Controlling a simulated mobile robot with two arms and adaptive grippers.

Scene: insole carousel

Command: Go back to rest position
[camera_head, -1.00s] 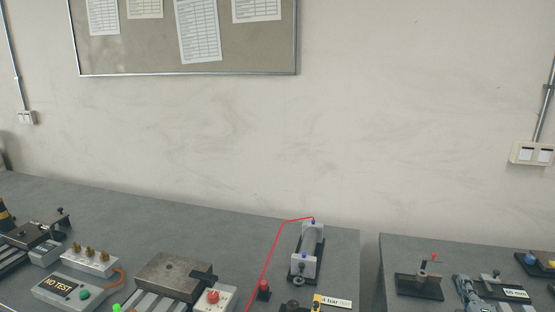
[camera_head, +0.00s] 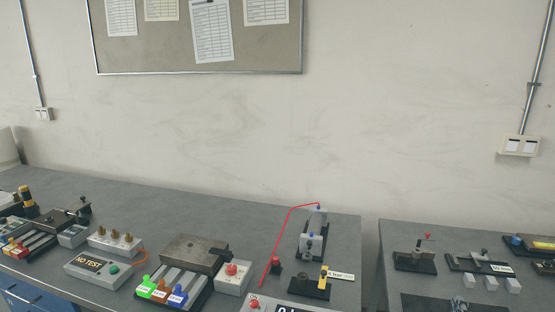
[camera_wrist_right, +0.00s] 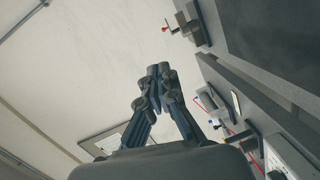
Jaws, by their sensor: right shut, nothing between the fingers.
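My right gripper (camera_wrist_right: 158,72) shows in the right wrist view, its dark fingers closed together with nothing between them. It points toward the bare wall, clear of the benches. I cannot make it out in the head view. My left gripper is in neither view.
A long grey bench (camera_head: 110,196) carries a NO TEST box (camera_head: 98,268), a fixture with coloured clips (camera_head: 195,254) and a cylinder device with a red tube (camera_head: 313,235). A gap separates it from the right bench (camera_head: 460,238), which holds small fixtures and white cubes (camera_head: 491,283).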

